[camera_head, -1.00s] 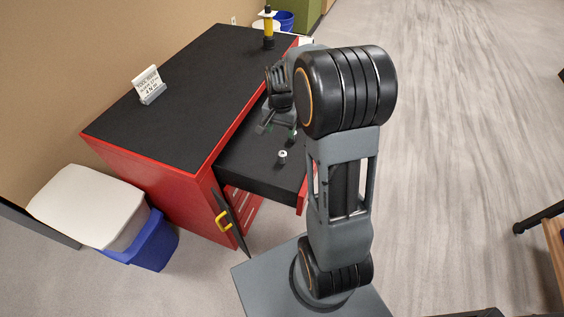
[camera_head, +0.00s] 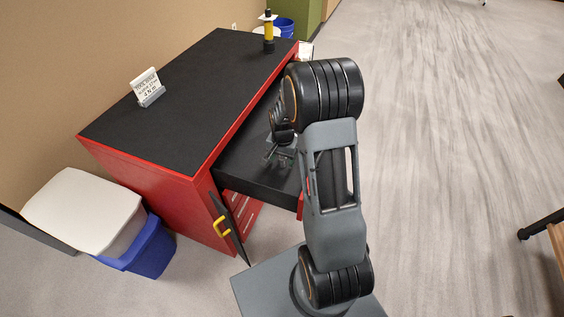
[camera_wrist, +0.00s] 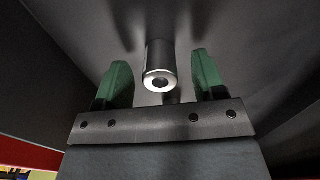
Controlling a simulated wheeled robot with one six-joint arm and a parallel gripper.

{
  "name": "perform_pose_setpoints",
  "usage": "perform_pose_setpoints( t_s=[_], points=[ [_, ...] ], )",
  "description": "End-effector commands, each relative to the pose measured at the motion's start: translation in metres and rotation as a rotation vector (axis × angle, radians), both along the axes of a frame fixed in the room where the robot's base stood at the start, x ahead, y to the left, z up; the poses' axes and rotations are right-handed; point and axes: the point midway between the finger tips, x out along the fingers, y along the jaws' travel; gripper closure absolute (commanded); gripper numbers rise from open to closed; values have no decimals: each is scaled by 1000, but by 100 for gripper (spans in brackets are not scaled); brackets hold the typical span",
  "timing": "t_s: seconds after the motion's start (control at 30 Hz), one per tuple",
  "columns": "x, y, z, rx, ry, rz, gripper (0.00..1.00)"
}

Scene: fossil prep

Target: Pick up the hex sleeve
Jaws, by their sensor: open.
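The hex sleeve (camera_wrist: 160,62) is a small silvery cylinder with a round hole in its end. In the wrist view it stands between the two green fingers of my gripper (camera_wrist: 160,85), with a gap on each side. My gripper is open and holds nothing. In the head view my gripper (camera_head: 280,158) is low over the black floor of the pulled-out drawer (camera_head: 243,167), and the sleeve cannot be made out there.
The red cabinet (camera_head: 140,158) with a black top stands left of the drawer. A small sign (camera_head: 148,88) and a yellow-and-black tool (camera_head: 268,35) stand on it. A white-lidded blue bin (camera_head: 150,252) is at the lower left.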

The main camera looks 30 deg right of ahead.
Motion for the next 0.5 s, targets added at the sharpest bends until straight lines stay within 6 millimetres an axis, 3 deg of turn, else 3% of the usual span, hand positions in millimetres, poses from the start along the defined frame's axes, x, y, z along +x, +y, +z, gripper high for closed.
perform_pose_setpoints(
  t_s=[0.13,0.4,0.5],
  points=[
    [0,0,-11,0,0,0,36],
    [0,0,-12,-1,-1,0,36],
    [0,0,-12,-1,-1,0,46]
  ],
)
